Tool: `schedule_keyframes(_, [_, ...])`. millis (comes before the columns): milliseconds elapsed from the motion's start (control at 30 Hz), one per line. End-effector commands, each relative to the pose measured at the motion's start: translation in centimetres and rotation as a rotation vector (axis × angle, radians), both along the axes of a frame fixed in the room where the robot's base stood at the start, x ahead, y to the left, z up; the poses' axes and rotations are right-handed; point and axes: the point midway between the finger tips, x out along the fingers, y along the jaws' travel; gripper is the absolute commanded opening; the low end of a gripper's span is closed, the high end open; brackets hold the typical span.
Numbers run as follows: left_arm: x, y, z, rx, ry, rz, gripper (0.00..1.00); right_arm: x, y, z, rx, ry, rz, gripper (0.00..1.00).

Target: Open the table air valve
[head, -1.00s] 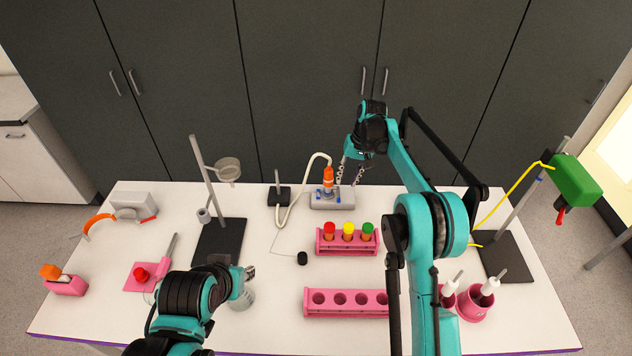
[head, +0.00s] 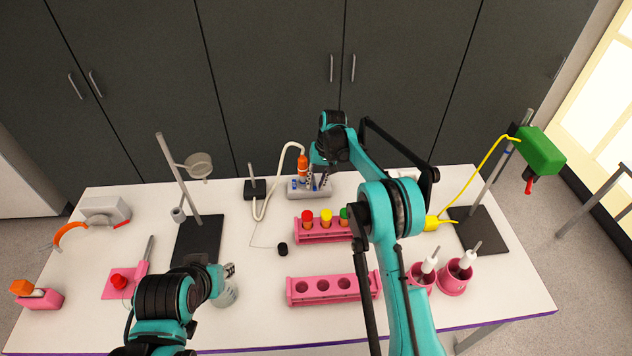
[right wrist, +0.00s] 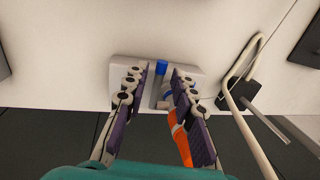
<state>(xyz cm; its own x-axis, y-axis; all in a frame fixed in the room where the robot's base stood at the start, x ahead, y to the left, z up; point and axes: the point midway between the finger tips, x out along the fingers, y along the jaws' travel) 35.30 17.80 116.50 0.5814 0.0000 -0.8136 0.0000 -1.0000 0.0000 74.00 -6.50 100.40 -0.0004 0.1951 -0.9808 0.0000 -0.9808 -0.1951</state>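The table air valve is a grey block (head: 297,194) at the back of the table, with blue parts and an upright orange piece (head: 302,168) joined to a pale hose. In the right wrist view the block (right wrist: 188,75) lies beyond the fingertips. A blue knob (right wrist: 161,67) shows between the tips, and the orange piece (right wrist: 180,150) is beside the right finger. My right gripper (head: 318,181) is open over the block; its fingers (right wrist: 162,76) stand apart. I cannot tell whether they touch it. My left gripper (head: 230,270) is above a glass beaker (head: 226,294); its opening is unclear.
A pink rack (head: 312,238) with red, yellow and green-capped tubes stands in front of the valve. Another pink rack (head: 320,299) is nearer. Stands rise at left (head: 190,245) and right (head: 485,240). The pale hose (head: 265,205) curves left of the valve.

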Motion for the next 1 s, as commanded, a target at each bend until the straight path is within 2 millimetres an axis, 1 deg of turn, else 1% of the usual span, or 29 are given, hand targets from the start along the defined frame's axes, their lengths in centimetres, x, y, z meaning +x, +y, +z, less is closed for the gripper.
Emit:
schedule_keyframes(33, [0.00, 0.00, 0.00, 0.000, 0.000, 0.000, 0.30, 0.00, 0.00, 0.02, 0.000, 0.000, 0.000, 0.07])
schedule_keyframes(67, [0.00, 0.00, 0.00, 0.000, 0.000, 0.000, 0.30, 0.00, 0.00, 0.02, 0.000, 0.000, 0.000, 0.00])
schedule_keyframes(333, [0.00, 0.00, 0.07, 0.000, 0.000, 0.000, 0.30, 0.14, 0.00, 0.07, 0.000, 0.009, 0.000, 0.00])
schedule_keyframes(500, [0.00, 0.00, 0.46, 0.000, 0.000, 0.000, 0.30, 0.50, 0.02, 0.44, 0.001, 0.077, -0.001, 0.00])
schedule_keyframes(667, [0.01, 0.00, 0.61, 0.000, 0.000, 0.000, 0.30, 0.46, 0.00, 0.68, 0.001, 0.119, 0.000, 0.00])
schedule_keyframes(933, [0.00, 0.00, 0.57, 0.000, 0.000, 0.000, 0.30, 0.41, -0.02, 0.66, 0.000, 0.123, 0.000, 0.00])
schedule_keyframes(1000, [0.00, 0.00, 0.57, 0.000, 0.000, 0.000, 0.30, 0.41, -0.02, 0.67, 0.000, 0.123, 0.000, 0.22])
